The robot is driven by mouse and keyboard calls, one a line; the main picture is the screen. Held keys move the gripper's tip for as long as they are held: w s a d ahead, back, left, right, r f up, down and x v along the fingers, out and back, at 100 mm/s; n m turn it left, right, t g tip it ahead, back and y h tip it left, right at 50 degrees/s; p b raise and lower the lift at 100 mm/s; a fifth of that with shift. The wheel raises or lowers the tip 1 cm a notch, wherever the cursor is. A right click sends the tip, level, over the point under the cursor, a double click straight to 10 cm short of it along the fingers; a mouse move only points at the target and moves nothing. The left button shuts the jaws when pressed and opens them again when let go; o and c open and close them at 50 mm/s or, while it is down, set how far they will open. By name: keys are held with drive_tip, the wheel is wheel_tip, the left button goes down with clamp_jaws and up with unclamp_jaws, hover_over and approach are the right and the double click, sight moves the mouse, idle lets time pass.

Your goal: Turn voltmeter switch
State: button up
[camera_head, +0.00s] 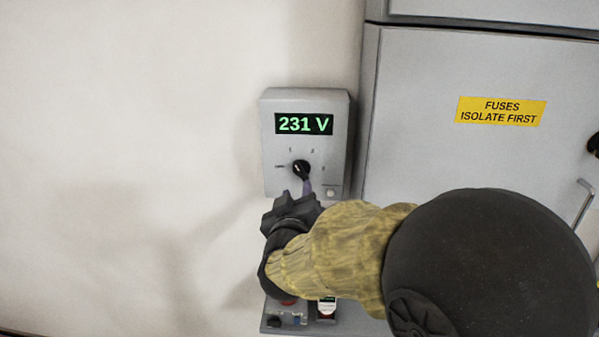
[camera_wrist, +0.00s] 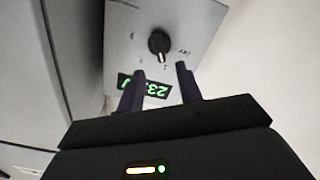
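The voltmeter (camera_head: 270,150) is a grey box on the wall with a green display (camera_head: 304,124) reading 231 V. Its switch is a round black knob (camera_head: 301,168) below the display, with small position labels around it. In the wrist view the box appears upside down, with the knob (camera_wrist: 159,43) and part of the display (camera_wrist: 157,90). My gripper (camera_wrist: 159,66) is open, its two dark fingers spread wider than the knob. In the head view my gripper (camera_head: 305,187) is just below the knob. Contact is not visible, and the knob's exact setting is unclear.
A small round button (camera_head: 331,193) is at the voltmeter's lower right. A grey cabinet (camera_head: 430,130) with a yellow fuse label (camera_head: 501,111) stands to the right. A lower panel (camera_head: 350,322) is partly hidden by my arm. The wall at left is clear.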

sight(300, 172)
drive_tip(key=w+p, duration=0.1)
drive_tip(key=w, duration=0.7)
drive_tip(key=shift+w+d+p, duration=0.15)
drive_tip(key=shift+p, duration=0.25)
clamp_jaws()
